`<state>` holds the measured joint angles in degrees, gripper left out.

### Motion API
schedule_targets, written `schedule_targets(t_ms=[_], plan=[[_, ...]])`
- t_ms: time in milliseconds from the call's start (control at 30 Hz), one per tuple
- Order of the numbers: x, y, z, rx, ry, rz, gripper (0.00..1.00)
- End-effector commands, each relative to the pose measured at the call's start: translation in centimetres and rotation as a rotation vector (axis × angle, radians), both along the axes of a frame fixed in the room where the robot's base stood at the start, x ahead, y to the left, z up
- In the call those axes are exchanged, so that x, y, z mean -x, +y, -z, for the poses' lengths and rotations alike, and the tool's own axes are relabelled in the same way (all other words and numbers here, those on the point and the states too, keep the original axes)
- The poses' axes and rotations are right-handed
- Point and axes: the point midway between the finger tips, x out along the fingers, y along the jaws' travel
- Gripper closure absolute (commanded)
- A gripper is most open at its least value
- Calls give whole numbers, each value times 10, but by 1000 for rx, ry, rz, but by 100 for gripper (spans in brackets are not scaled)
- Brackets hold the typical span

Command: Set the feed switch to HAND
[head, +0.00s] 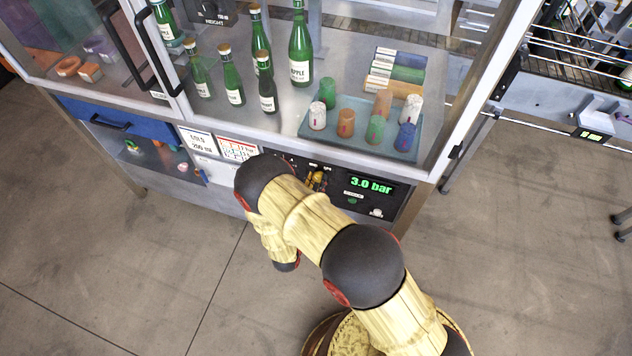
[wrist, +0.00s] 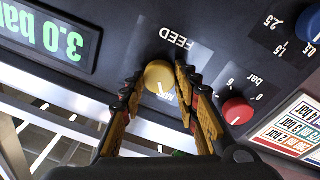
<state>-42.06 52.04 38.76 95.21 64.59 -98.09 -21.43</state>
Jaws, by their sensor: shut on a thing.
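A pale pointer mark shows on the knob's face, beside small lettering that is partly hidden and hard to read. My gripper (wrist: 161,80) has one finger on each side of the knob and is shut on it. In the head view my arm covers much of the panel, and only a bit of my gripper (head: 317,181) shows there.
A green 3.0 bar display (head: 371,186) is beside the switch. A red knob (wrist: 237,111) and a blue knob (wrist: 308,24) are close by on the panel. Above, green bottles (head: 301,45) and a tray (head: 432,152) of coloured capsules stand inside the cabinet.

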Motion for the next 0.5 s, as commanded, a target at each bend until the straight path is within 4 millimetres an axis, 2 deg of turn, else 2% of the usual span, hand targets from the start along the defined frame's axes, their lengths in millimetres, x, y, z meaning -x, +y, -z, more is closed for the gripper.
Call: schedule_targets(t_ms=[300,333,500], plan=[[1,0,1,4,4,-2,94],[1,0,1,4,4,-2,69],[1,0,1,4,2,-1,59]])
